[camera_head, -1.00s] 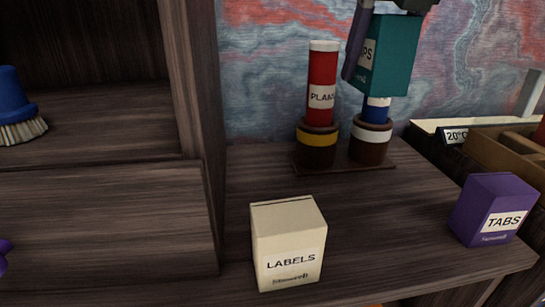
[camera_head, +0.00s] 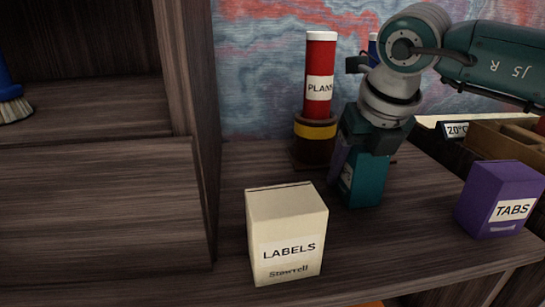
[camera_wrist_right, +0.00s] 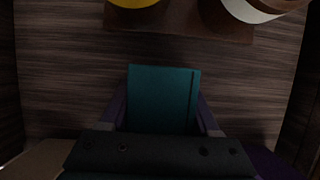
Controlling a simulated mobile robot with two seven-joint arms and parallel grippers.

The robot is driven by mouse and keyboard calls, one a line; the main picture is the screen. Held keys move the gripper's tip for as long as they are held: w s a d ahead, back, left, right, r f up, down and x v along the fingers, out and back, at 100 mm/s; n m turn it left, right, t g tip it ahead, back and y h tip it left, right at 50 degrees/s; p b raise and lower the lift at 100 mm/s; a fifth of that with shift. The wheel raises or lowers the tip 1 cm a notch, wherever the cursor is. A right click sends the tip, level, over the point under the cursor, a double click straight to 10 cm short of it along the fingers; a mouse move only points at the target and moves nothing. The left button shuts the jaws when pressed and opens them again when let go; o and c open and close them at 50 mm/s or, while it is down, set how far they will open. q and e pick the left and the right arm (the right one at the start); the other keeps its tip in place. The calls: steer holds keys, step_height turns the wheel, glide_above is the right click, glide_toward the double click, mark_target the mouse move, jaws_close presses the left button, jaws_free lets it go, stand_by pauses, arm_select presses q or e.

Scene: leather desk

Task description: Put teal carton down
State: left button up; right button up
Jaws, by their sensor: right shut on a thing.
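The teal carton (camera_head: 367,188) is upright in the head view, at or just above the desk between the cream and purple cartons. I cannot tell whether its base touches the wood. My right gripper (camera_head: 362,165) is shut on it from above, with a finger along its left side. The right wrist view shows the carton's top (camera_wrist_right: 162,98) between the two fingers (camera_wrist_right: 162,115). Part of the carton's label is hidden by the finger. My left gripper is not in view.
A cream LABELS carton (camera_head: 287,235) stands in front to the left, a purple TABS carton (camera_head: 500,200) to the right. Behind are a red PLANS tube (camera_head: 320,75) in a yellow-banded holder (camera_head: 315,140) and a blue tube (camera_head: 373,45). The desk (camera_head: 400,235) between the cartons is bare.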

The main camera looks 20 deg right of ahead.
steer(key=o, duration=1)
steer(key=shift+f, duration=0.1)
steer(key=o, duration=0.5)
steer(key=shift+c, duration=0.2)
